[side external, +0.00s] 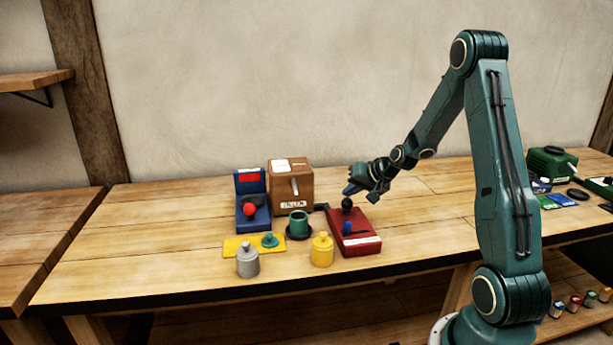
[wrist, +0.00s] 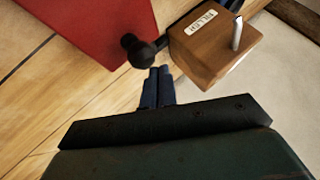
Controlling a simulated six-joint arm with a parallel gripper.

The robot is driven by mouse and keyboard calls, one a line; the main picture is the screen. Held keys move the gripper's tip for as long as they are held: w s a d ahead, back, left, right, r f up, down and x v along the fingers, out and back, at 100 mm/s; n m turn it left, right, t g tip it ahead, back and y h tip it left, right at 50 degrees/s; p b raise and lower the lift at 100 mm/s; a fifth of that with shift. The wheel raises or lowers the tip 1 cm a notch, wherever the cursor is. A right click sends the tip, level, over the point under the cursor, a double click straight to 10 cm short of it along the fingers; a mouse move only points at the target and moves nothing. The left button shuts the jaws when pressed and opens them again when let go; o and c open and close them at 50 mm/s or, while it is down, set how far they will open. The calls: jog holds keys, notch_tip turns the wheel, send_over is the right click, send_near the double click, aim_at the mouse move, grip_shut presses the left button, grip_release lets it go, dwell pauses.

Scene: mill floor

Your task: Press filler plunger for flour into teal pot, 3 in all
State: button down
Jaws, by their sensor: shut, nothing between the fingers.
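The wooden filler box (side external: 291,188) stands at the back of the bench, with a label and a pale lever on its front. It also shows in the wrist view (wrist: 210,42). A black knob (side external: 347,203) on a dark bar sits to its right, and shows in the wrist view (wrist: 133,48) with the bar running toward the box. The teal pot (side external: 298,226) stands open in front of the box, on a dark round base. My gripper (side external: 350,188) is shut and empty, above the black knob. In the wrist view its blue fingertips (wrist: 158,73) are beside the knob, apparently apart from it.
A red base (side external: 358,243) with a blue lever lies right of the pot. A yellow pot (side external: 322,250) and a grey pot (side external: 247,262) stand in front. A teal lid (side external: 270,240) lies on a yellow mat (side external: 232,247). A blue stand (side external: 262,218) with a red ball is left.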

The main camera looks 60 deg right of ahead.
aim_at(351, 201)
jog(key=shift+f, duration=1)
dwell(1.1)
jog(key=shift+r, duration=1.4)
jog(key=shift+r, duration=0.1)
jog(key=shift+r, duration=2.45)
dwell(0.9)
notch_tip(351, 201, up, 4)
jog(key=shift+f, duration=0.1)
jog(key=shift+f, duration=0.15)
dwell(0.4)
